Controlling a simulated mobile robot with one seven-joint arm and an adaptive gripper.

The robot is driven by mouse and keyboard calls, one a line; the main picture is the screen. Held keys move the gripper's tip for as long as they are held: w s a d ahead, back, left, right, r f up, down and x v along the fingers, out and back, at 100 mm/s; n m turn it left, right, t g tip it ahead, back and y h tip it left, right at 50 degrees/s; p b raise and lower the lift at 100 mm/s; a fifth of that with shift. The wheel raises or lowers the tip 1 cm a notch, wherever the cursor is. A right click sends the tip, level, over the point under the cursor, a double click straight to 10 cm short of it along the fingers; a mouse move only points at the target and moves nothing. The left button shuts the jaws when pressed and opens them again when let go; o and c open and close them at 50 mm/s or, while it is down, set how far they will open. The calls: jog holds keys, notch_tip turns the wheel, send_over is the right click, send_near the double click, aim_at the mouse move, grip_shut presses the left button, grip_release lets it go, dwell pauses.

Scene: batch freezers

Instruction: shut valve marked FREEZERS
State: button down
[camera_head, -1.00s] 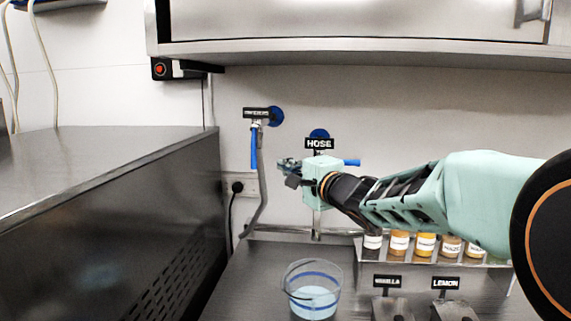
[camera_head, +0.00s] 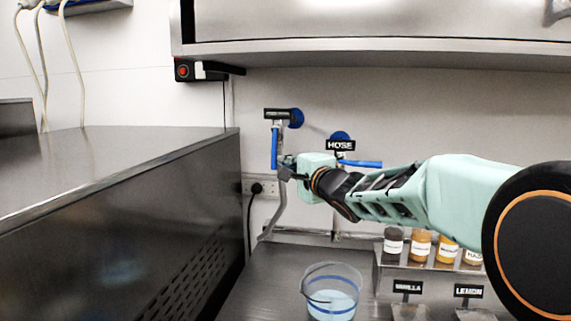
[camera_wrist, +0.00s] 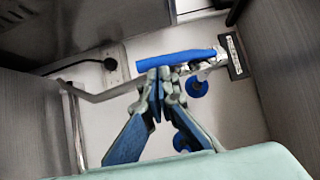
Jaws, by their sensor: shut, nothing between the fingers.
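The left wall valve has a dark label plate (camera_head: 278,113) whose lettering is too small to read. Its blue lever (camera_head: 274,148) hangs straight down alongside the pipe. The other valve, labelled HOSE (camera_head: 340,145), has its blue lever (camera_head: 362,163) pointing right. My gripper (camera_head: 286,168) is shut and empty, just right of the left lever's lower end. In the wrist view, my fingertips (camera_wrist: 160,76) are together beside the blue lever (camera_wrist: 185,58); I cannot tell whether they touch it.
A steel freezer cabinet (camera_head: 110,190) stands at left. A clear bucket (camera_head: 331,292) is on the counter below. Jars (camera_head: 421,245) stand on a rack at right under my arm. A wall socket (camera_head: 257,187) and an overhead steel shelf (camera_head: 370,52) are near.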

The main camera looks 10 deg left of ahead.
jog(key=shift+f, duration=0.15)
jog(key=shift+a+m+b, duration=0.25)
jog(key=shift+m+b, duration=0.05)
jog(key=shift+b, duration=0.15)
